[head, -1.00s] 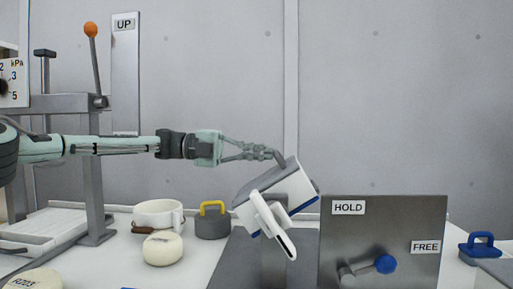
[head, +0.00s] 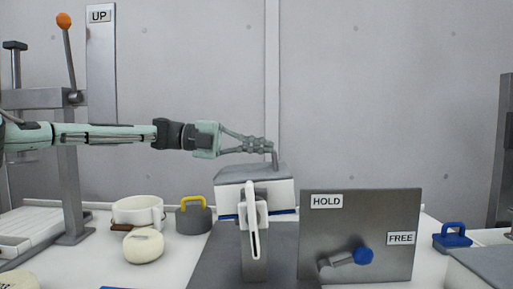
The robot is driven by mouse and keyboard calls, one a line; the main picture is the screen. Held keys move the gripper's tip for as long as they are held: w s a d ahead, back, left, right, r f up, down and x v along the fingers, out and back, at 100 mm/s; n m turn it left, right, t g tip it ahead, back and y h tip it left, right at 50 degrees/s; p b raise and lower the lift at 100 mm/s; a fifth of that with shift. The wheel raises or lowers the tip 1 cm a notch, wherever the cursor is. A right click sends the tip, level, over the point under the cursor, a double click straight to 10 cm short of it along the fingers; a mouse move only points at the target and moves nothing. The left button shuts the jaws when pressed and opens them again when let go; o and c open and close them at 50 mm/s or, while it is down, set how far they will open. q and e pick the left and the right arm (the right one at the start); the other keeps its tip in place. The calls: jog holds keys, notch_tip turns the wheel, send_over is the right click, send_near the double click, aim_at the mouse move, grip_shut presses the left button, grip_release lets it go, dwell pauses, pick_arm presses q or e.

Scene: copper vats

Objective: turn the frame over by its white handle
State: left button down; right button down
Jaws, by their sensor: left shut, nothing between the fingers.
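The frame (head: 228,199) is a white box-like body with a grey top and a blue lower edge. It sits level on a grey post above a dark grey base plate (head: 215,262). Its white handle (head: 254,232) is on the near side and hangs upright in front of the post. My left gripper (head: 273,152) reaches in from the left, shut and empty. Its fingertips are just above the right part of the frame's top; I cannot tell whether they touch it. My right gripper is not in view.
A grey panel (head: 325,235) marked HOLD and FREE, with a blue-knobbed lever (head: 362,256), stands close right of the frame. A yellow-handled weight (head: 193,218), a white pot (head: 138,209) and a pale round cheese (head: 143,246) are left. A blue-handled block (head: 452,239) is far right.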

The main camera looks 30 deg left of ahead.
pick_arm(q)
jog(key=shift+w+d+f, duration=0.1)
jog(key=shift+d, duration=0.15)
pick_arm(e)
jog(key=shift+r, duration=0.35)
pick_arm(q)
jog(key=shift+w, duration=0.1)
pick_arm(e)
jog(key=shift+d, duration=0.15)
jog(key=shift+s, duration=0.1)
